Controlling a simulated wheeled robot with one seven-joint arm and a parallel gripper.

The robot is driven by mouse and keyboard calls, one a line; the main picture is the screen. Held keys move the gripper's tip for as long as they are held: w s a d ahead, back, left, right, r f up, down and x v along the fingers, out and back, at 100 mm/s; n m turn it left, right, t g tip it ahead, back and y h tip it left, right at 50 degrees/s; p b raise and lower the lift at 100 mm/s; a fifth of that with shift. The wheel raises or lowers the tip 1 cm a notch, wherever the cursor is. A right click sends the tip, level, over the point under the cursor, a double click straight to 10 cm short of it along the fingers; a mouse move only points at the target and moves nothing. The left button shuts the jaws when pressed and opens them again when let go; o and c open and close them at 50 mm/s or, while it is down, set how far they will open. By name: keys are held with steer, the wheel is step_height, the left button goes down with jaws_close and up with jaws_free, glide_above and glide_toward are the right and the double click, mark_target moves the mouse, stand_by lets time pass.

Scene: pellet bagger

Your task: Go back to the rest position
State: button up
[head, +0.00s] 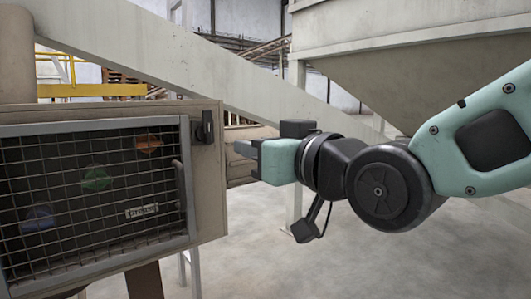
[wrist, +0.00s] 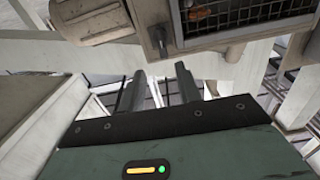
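My gripper (head: 240,149) is at the end of my teal arm, just right of the cabinet in the head view. In the wrist view its two dark fingers (wrist: 159,74) stand apart with nothing between them. The beige cabinet (head: 213,185) has a mesh door (head: 95,195) that looks shut, with a vertical handle (head: 179,185). A black latch or knob (head: 205,128) sits on the cabinet's front near its upper right corner. It also shows in the wrist view (wrist: 160,40), beyond the fingers. I cannot tell the exact gap between fingers and cabinet.
Behind the mesh are orange (head: 147,143), green (head: 96,178) and blue (head: 39,217) round items and a small label (head: 142,211). A large hopper (head: 400,75) and a sloping beam (head: 180,55) stand behind my arm. Floor (head: 370,260) below is clear.

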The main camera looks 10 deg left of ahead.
steer(key=shift+s+d, duration=0.4)
steer(key=shift+d, duration=0.15)
steer(key=s+d+f+m+g+h+p, duration=0.1)
steer(key=s+d+f+g+h+p, duration=0.4)
steer(key=d+f+h+p, duration=0.35)
steer(key=s+d+f+m+g+h+p, duration=0.1)
steer(key=s+d+f+g+h+p, duration=0.2)
steer(key=s+d, duration=1)
step_height(320, 180, down, 3)
steer(key=d+g+h, duration=0.1)
steer(key=g, duration=0.2)
steer(key=shift+s+d+f+g+h, duration=0.2)
steer(key=shift+s+d+g+h, duration=0.05)
steer(key=shift+s+g+h, duration=0.1)
